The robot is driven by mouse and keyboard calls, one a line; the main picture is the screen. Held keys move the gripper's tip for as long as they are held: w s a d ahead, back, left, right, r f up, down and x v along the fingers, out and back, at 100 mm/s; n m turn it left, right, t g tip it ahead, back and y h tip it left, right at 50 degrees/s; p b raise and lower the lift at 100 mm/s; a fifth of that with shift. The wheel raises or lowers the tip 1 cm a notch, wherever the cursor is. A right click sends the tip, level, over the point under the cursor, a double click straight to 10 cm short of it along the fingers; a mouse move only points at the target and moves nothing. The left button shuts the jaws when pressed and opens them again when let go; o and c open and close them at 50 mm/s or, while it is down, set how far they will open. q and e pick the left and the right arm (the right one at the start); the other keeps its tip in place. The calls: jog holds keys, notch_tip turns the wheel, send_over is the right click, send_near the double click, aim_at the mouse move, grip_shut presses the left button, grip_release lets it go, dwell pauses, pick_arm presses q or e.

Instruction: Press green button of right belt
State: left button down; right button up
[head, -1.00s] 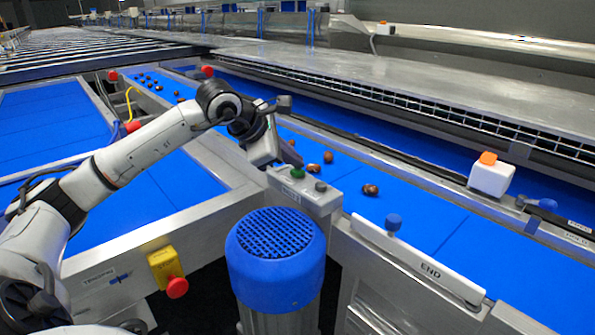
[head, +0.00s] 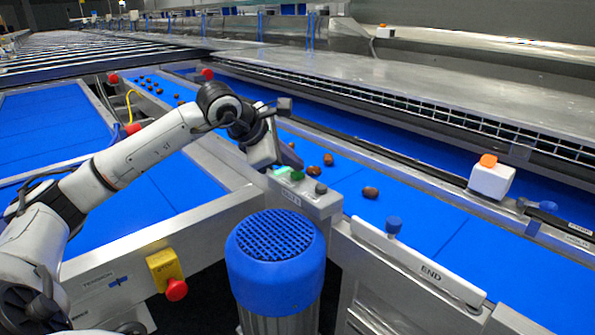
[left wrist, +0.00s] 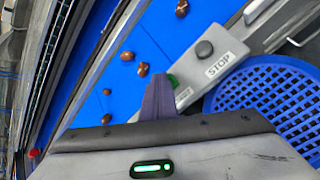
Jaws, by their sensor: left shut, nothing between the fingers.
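The control box (head: 318,203) of the right belt stands beside the blue motor cover. Its green button (head: 297,175) shows in the head view, with a dark grey button (head: 320,188) to its right. A bright green patch shows just left of the green button. My left gripper (head: 266,163) is shut and empty, pointing down at the box's left end. In the left wrist view, the closed fingers (left wrist: 159,98) partly cover the green button (left wrist: 173,81); I cannot tell whether they touch it. The grey button (left wrist: 204,48) beside the STOP label is clear. My right gripper is out of view.
The right blue belt (head: 415,215) carries several brown dates (head: 370,192). A blue motor cover (head: 275,245) stands in front of the box. A yellow box with a red stop button (head: 176,290) is at lower left.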

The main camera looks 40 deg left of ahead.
pick_arm(q)
jog(key=shift+r+p, duration=0.3)
jog(key=shift+r, duration=0.3)
notch_tip(320, 180, up, 5)
jog(key=p, duration=0.4)
dwell(0.8)
